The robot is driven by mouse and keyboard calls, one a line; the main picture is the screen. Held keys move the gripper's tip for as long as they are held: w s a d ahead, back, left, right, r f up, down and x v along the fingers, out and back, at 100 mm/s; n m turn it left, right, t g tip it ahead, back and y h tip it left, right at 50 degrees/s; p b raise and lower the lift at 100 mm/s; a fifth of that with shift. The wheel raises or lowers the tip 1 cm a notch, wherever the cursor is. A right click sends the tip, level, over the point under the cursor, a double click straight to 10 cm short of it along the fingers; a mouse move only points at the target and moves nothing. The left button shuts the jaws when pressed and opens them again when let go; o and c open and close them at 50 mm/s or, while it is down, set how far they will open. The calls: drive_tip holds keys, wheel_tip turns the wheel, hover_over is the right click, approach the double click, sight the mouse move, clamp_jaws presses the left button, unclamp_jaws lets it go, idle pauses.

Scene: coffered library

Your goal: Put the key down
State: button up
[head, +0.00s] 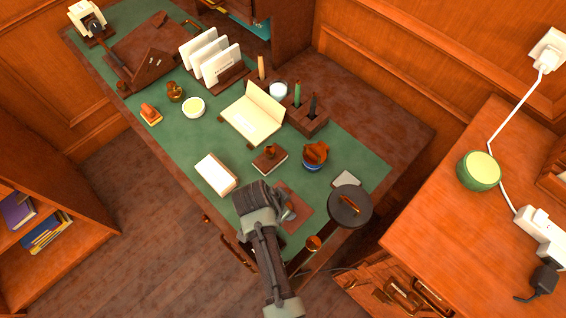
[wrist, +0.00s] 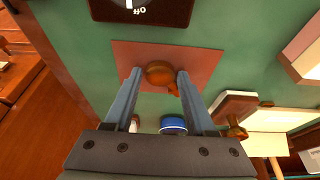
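The key, a small amber-brown piece with a rounded head (wrist: 160,74) and a short narrow part toward the lower right, shows in the wrist view over the reddish-brown leather mat (wrist: 205,62). It is between my fingertips. My gripper (wrist: 160,80) is pointed down at the mat, its two fingers standing apart on either side of the key, with a narrow gap visible at the left finger. I cannot tell the key's exact height above the mat. In the head view my gripper (head: 287,214) is over the mat (head: 298,205), and the key cannot be made out there.
A round dark lidded thing (head: 350,207) stands right of the mat. A blue-banded pot (head: 315,156), a dark block with a knob (head: 270,160) and a white box (head: 215,175) are nearby. A dark panel marked "off" (wrist: 175,12) lies beyond the mat. Green desktop is bare farther left.

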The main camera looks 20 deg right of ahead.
drive_tip(key=shift+o, duration=1.1)
drive_tip(key=p+v, duration=0.1)
drive_tip(key=v, duration=1.1)
drive_tip(key=w+a+r+n+t, duration=0.2)
drive_tip(key=w+r+n+t, duration=0.35)
drive_tip(key=w+r, duration=0.9)
drive_tip(key=w+a+r+n+t+y, duration=0.15)
drive_tip(key=r+t, duration=0.25)
drive_tip(key=r, duration=0.5)
drive_tip(key=w+r+t+h, duration=0.15)
drive_tip(key=r+t, duration=0.25)
drive_tip(key=r, duration=0.5)
wheel_tip(320, 180, up, 17)
drive_tip(key=s+a+n+t+y, duration=0.2)
drive_tip(key=n+t, duration=0.1)
drive_tip(key=t, duration=0.3)
drive_tip(key=s+a+r+n+t, duration=0.1)
drive_tip(key=s+r+n+t, duration=0.1)
drive_tip(key=s+r, duration=0.4)
drive_tip(key=s+a+r+n+t+y, duration=0.1)
drive_tip(key=s+r+t, duration=0.3)
drive_tip(key=r, duration=0.7)
drive_tip(key=shift+s+a+n+t+y, duration=0.35)
drive_tip(key=shift+s+n, duration=0.25)
drive_tip(key=shift+s, duration=0.65)
